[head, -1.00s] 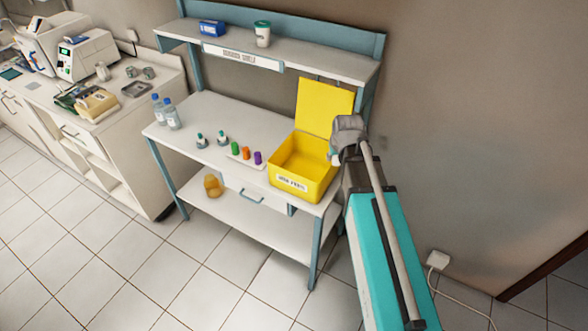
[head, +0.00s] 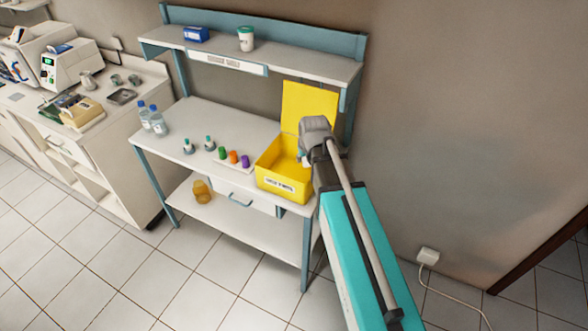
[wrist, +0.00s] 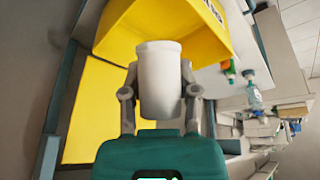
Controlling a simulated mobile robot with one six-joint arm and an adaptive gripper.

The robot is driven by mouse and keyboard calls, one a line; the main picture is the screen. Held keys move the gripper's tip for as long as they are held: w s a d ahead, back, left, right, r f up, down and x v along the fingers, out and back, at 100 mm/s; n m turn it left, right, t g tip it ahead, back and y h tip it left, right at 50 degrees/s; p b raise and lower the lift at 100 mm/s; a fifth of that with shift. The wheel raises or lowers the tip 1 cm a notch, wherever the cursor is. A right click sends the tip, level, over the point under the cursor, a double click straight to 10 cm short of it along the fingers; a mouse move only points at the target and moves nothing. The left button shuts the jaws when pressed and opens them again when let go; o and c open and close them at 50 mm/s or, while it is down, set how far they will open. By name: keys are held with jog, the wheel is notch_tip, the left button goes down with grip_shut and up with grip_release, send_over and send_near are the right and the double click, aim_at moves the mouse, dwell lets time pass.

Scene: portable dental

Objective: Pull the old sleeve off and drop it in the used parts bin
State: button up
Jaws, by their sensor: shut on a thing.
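My gripper (wrist: 159,80) is shut on a plain white sleeve (wrist: 160,84), with one finger on each side of it in the wrist view. In the head view my gripper (head: 306,154) is at the right side of the yellow used parts bin (head: 284,183), above its rim, and the sleeve is mostly hidden. The open bin stands at the right end of the bench with its lid raised behind. It also shows beyond the sleeve in the wrist view (wrist: 185,22). Its inside is partly visible.
Green, orange and purple small parts (head: 233,157) sit left of the bin. Two bottles (head: 152,120) stand farther left. A shelf (head: 260,55) overhangs the bench (head: 190,125). A wall (head: 450,130) is behind my arm. Floor in front is clear.

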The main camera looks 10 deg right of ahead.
jog(key=w+f+m+b, duration=0.1)
jog(key=w+f+b, duration=0.3)
jog(key=w, duration=1)
jog(key=shift+a+f+h, duration=0.15)
jog(key=shift+f+h, duration=0.1)
jog(key=shift+h, duration=0.05)
jog(key=shift+f+b, duration=0.15)
jog(key=shift+b, duration=0.2)
jog(key=shift+f+b, duration=2.85)
jog(key=o, duration=0.8)
